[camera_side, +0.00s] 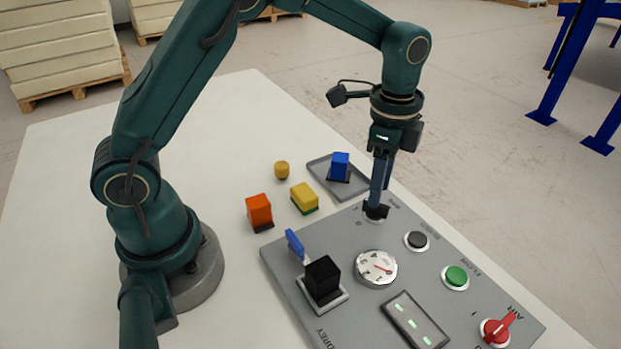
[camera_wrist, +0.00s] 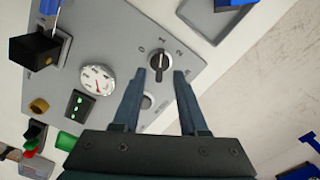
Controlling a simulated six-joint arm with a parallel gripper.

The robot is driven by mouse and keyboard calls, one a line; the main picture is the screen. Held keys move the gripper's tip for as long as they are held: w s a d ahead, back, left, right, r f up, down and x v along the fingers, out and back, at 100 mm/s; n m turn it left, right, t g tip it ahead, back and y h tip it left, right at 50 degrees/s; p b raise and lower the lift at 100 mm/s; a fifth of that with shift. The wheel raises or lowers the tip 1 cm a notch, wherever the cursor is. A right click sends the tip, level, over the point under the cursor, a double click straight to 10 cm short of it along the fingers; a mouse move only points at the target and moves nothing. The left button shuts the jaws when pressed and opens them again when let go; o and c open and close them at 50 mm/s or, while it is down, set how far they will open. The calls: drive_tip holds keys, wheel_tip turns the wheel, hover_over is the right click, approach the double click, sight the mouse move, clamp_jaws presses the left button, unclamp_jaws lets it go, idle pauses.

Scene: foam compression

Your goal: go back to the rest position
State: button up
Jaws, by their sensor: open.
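My gripper (camera_side: 378,198) points down at the far corner of the grey control panel (camera_side: 340,225), over a black rotary knob (camera_side: 376,213). In the wrist view my gripper (camera_wrist: 160,73) has its two fingers apart, with the knob (camera_wrist: 158,62) showing between and just beyond the fingertips. The knob has a light pointer line and sits by the marks 0, 1 and 2. The fingers look clear of it at the sides. The height gap between tips and knob is hard to tell.
The panel also carries a gauge (camera_side: 376,268), a black block (camera_side: 322,278), a blue lever (camera_side: 295,244), a dark button (camera_side: 416,240), a green button (camera_side: 456,277) and a red handle (camera_side: 497,330). Orange (camera_side: 259,210) and yellow (camera_side: 304,197) blocks and a tray (camera_side: 324,166) with a blue block (camera_side: 340,164) stand nearby.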

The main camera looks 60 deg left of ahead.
drive_tip(key=shift+r, duration=1)
drive_tip(key=shift+w+a+r, duration=0.1)
drive_tip(key=shift+r, duration=0.25)
drive_tip(key=s+a+r+n+t, duration=0.35)
drive_tip(key=s+r, duration=0.45)
drive_tip(key=r, duration=0.3)
drive_tip(key=s+f+n+t, duration=0.2)
drive_tip(key=s+f+n, duration=0.2)
drive_tip(key=s+n, duration=0.4)
drive_tip(key=shift+s+f, duration=0.35)
drive_tip(key=shift+s, duration=0.1)
